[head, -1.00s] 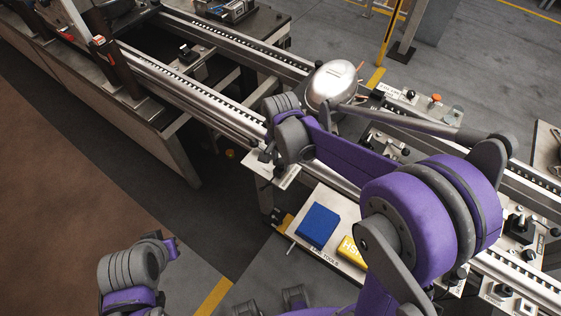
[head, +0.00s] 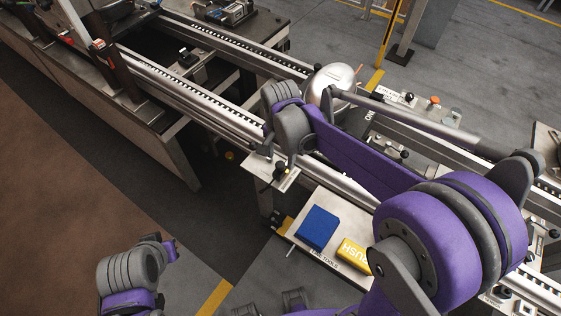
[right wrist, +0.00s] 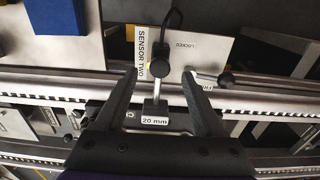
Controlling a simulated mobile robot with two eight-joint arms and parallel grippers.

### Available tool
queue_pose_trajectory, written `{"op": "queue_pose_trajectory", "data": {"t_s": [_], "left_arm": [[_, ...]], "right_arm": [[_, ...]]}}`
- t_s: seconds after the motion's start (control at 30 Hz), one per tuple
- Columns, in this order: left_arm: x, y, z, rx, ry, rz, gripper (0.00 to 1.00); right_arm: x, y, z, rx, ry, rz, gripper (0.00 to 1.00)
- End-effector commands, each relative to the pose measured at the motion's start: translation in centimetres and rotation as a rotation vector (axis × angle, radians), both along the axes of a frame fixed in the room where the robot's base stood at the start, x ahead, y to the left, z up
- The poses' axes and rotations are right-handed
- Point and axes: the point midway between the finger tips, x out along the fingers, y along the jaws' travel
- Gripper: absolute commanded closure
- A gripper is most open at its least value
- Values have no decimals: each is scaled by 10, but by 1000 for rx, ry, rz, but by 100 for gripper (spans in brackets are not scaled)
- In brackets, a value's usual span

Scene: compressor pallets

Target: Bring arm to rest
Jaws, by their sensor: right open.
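My right gripper (right wrist: 159,78) is open in the right wrist view, with its two dark fingers spread apart. Between and beyond the fingertips stands a metal pin with black knobs (right wrist: 157,68), by a label reading SENSOR TWO (right wrist: 142,55). A block marked 20 mm (right wrist: 155,120) shows below it, between the fingers. Nothing is clearly clamped. In the head view, my purple right arm reaches over the rails, and its fingers are mostly hidden by the wrist. My left arm shows at the lower left, with no gripper visible.
A shiny silver dome (head: 328,80) stands on the pallet beside my right forearm. Metal conveyor rails (head: 205,98) run diagonally. A tool shelf (head: 325,198) holds a blue block (head: 317,227) and a yellow block (head: 354,255). A small plate with a black knob (head: 281,172) lies near my wrist.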

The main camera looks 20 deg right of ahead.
Motion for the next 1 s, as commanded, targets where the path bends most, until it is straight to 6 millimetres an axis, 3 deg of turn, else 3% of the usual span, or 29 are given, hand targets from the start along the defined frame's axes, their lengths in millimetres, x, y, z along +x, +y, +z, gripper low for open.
{"op": "queue_pose_trajectory", "data": {"t_s": [0.1,0.3,0.73,0.87,1.0], "left_arm": [[1,0,3,0,-2,0,100],[2,0,6,0,-4,0,100],[2,0,6,0,-4,0,100],[2,0,6,0,-4,0,100],[2,0,6,0,-4,0,100]], "right_arm": [[0,0,27,1,-1,0,30],[0,0,56,0,0,0,30],[-3,-1,65,1,-6,11,30],[-21,-6,68,1,-54,99,30],[-60,-15,67,-16,-160,294,30]]}}
